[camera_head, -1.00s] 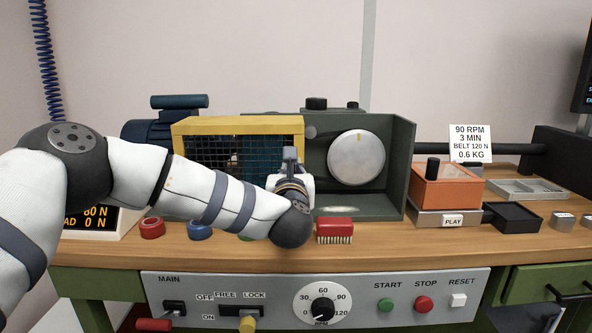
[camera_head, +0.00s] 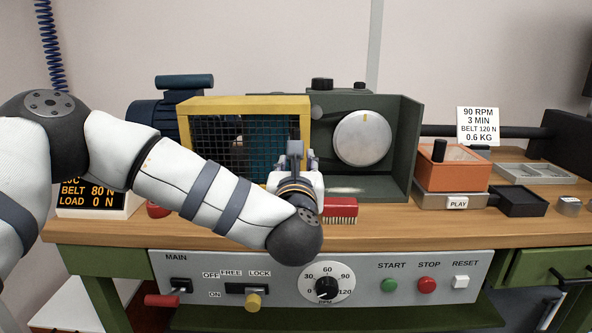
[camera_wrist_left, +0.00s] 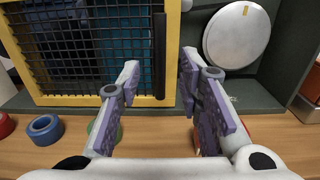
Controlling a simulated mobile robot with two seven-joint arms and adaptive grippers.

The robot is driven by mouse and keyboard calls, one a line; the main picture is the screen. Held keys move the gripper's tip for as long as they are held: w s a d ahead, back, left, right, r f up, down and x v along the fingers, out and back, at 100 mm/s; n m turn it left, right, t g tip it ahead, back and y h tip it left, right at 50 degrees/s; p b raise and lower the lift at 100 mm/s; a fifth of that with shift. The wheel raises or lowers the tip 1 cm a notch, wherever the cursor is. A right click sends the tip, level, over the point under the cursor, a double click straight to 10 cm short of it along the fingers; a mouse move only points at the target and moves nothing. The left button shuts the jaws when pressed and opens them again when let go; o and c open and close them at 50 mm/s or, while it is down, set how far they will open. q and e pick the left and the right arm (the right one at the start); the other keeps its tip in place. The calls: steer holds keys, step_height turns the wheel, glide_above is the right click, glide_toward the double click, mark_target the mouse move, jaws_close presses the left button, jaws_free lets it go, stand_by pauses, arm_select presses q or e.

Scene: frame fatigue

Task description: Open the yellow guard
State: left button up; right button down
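The yellow guard (camera_head: 243,102) is a yellow frame with dark mesh, standing shut at the back of the bench beside the green housing. In the left wrist view its right post (camera_wrist_left: 172,60) and a dark vertical handle bar (camera_wrist_left: 159,55) show up close. My left gripper (camera_head: 295,160) is in front of the guard's lower right part. In the left wrist view my left gripper (camera_wrist_left: 158,80) is open, its two fingers apart with nothing between them; the handle bar lies beyond the gap. My right gripper is not in view.
A round silver disc (camera_head: 363,138) sits right of the guard. A red brush (camera_head: 340,209) lies close to my gripper. A blue ring (camera_wrist_left: 45,129) lies on the bench. An orange box (camera_head: 450,174) stands to the right. The front panel (camera_head: 360,285) carries switches and a dial.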

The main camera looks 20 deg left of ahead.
arm_select(q)
steer(key=v, duration=0.4)
steer(key=shift+s, duration=0.15)
steer(key=s+d+f+m+g+h+p, duration=0.1)
steer(key=s+d+f+m+g+h, duration=0.2)
steer(key=f+m, duration=0.6)
steer(key=s+d+f+m+g+h, duration=0.25)
steer(key=s+f+m, duration=0.35)
steer(key=f, duration=0.6)
steer(key=s+f+m+g+h, duration=0.2)
steer(key=s+f+m+g, duration=0.2)
steer(key=s+f+m, duration=0.6)
steer(key=s+a+f+m+g, duration=0.2)
steer(key=s+a+m+g, duration=0.1)
steer(key=s, duration=0.7)
steer(key=s+a+f+m+g+y+p, duration=0.1)
steer(key=s+a+m+g, duration=0.3)
steer(key=s, duration=0.6)
steer(key=s+a+f+m+g+y, duration=0.1)
steer(key=s+a+f+m+g, duration=0.2)
steer(key=s+m, duration=0.4)
steer(key=s, duration=0.4)
steer(key=shift+a+f+p, duration=0.15)
steer(key=shift+f+p, duration=0.1)
steer(key=shift+p, duration=0.05)
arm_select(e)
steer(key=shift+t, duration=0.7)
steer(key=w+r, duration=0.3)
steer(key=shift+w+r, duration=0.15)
